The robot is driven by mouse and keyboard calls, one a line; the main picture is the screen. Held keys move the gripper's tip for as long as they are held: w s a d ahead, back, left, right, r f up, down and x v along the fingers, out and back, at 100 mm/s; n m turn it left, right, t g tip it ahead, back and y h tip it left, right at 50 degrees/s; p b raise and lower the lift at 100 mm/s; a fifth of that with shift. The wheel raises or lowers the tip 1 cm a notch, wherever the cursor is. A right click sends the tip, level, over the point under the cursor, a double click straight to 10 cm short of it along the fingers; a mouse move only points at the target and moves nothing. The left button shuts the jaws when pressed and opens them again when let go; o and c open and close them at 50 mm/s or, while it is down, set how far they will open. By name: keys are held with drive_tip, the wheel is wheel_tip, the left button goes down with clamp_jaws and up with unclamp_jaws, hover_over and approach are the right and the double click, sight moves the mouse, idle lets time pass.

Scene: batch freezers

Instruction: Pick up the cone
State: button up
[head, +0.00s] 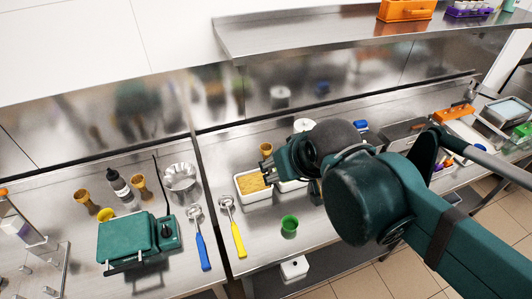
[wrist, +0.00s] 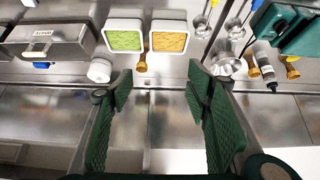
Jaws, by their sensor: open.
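A tan cone (head: 266,149) stands on the steel counter behind a white tub of yellow ice cream (head: 243,195) in the head view. In the wrist view this cone (wrist: 142,64) shows beside the yellow and green tubs, ahead of the gap between my fingers. Two more tan cones, one on the left (head: 87,201) and one on the right (head: 141,187), stand on the left counter beside a dark bottle. My gripper (head: 267,171) is over the counter near the yellow tub. In the wrist view my gripper (wrist: 160,82) is open, with nothing between its fingers.
A green cup (head: 289,226) stands near the front edge. A blue-handled scoop (head: 202,245), a yellow-handled scoop (head: 233,230), a green waffle iron (head: 127,238) and a metal bowl (head: 180,177) are to the left. A steel shelf (head: 300,33) overhangs the back.

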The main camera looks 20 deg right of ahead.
drive_tip(key=w+n, duration=0.1)
drive_tip(key=w, duration=0.1)
drive_tip(key=n+g+h+b, duration=0.3)
drive_tip(key=n+g, duration=0.3)
drive_tip(key=n, duration=1.2)
hover_over(266, 153)
drive_tip(key=a, duration=0.1)
drive_tip(key=f, duration=1.3)
drive_tip(key=w+f, duration=0.1)
drive_tip(key=f, duration=0.6)
drive_tip(key=shift+w+a+f+n, duration=0.2)
drive_tip(key=shift+w+f+n, duration=0.2)
drive_tip(key=shift+f+n, duration=0.1)
drive_tip(key=shift+x, duration=1.3)
drive_tip(key=shift+d, duration=0.1)
